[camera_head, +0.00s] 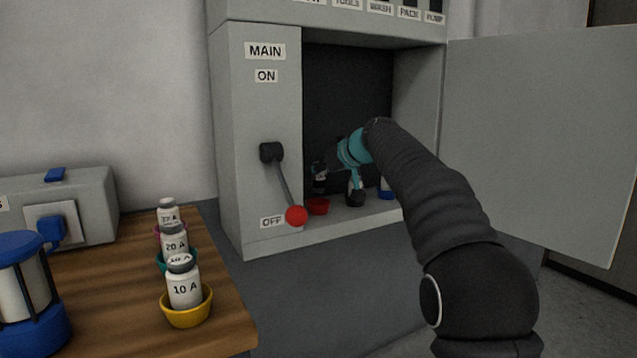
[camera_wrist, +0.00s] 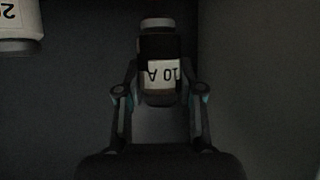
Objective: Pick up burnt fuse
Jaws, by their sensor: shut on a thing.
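The burnt fuse (camera_wrist: 158,75) shows in the wrist view as a pale cylinder with a black scorched band and an upside-down "10 A" label. My gripper (camera_wrist: 160,92) is shut on it, with one finger on each side. In the head view my arm reaches into the open cabinet (camera_head: 228,120). Whether the fuse still touches a socket cannot be told.
Another fuse (camera_wrist: 18,28) shows at the wrist view's upper left. A red socket (camera_head: 318,206) sits on the cabinet floor. The red-knobbed lever (camera_head: 296,215) points down at OFF. The cabinet door (camera_head: 540,140) stands open at right. Several fuses in coloured cups stand on the wooden table (camera_head: 110,290).

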